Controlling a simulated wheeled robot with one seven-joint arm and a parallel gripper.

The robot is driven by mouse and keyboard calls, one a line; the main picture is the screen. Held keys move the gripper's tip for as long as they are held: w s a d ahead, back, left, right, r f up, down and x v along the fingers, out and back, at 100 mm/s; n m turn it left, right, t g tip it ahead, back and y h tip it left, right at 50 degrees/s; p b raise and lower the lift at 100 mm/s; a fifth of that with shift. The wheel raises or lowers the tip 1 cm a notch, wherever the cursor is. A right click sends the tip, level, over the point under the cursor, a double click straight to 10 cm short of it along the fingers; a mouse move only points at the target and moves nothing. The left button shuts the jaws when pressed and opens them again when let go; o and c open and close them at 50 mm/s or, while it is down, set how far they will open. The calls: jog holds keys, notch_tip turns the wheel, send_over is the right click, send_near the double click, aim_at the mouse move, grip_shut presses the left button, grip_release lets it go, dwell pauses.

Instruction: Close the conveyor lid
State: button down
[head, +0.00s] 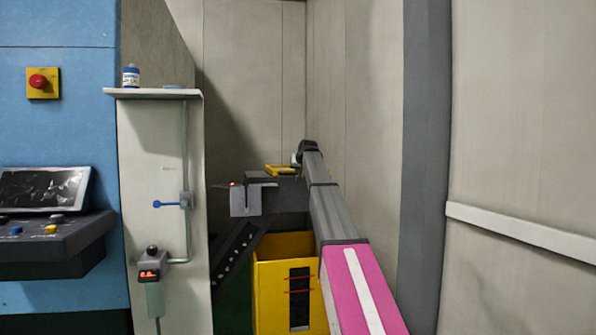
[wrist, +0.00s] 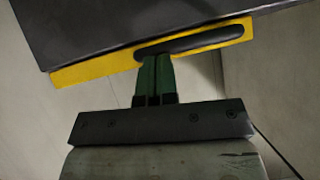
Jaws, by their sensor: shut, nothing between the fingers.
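The lid shows in the wrist view as a dark panel (wrist: 150,25) with a yellow edge strip (wrist: 100,66) and a long black handle (wrist: 195,40). In the head view a small yellow piece (head: 281,169), seemingly the lid's edge, shows at the top of the dark conveyor (head: 236,262). My gripper (wrist: 155,60) is shut and empty, its green fingers together at the left end of the handle. I cannot tell whether they touch it. In the head view my arm hides the fingers and part of the conveyor top. The lid's angle is unclear.
A yellow bin (head: 275,302) stands beneath the conveyor's upper end. A pale cabinet (head: 160,200) with a shelf (head: 150,93) and a blue lever stands left of it. The blue machine (head: 60,130) with a control panel is farther left. Walls close off the back and right.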

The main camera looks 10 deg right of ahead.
jog(key=w+a+r+v, duration=0.1)
jog(key=v, duration=0.5)
jog(key=w+r+v, duration=0.1)
jog(key=r+v, duration=0.1)
jog(key=v, duration=0.5)
jog(key=s+a+f+g, duration=0.2)
jog(key=s+f, duration=0.3)
jog(key=f, duration=1.1)
jog(key=s+a+f+g, duration=0.15)
jog(key=s+f, duration=0.45)
jog(key=f, duration=0.9)
jog(key=s+a+f+g, duration=0.15)
jog(key=s+f, duration=0.35)
jog(key=f, duration=1.1)
jog(key=s+a+f+g, duration=0.1)
jog(key=s+f+g, duration=0.2)
jog(key=s+f, duration=1)
jog(key=s+a+f+g+h, duration=0.1)
jog(key=s+f+g, duration=0.2)
jog(key=s+f, duration=1)
jog(key=s, duration=0.4)
jog(key=shift+s+a, duration=0.2)
jog(key=shift+a, duration=0.1)
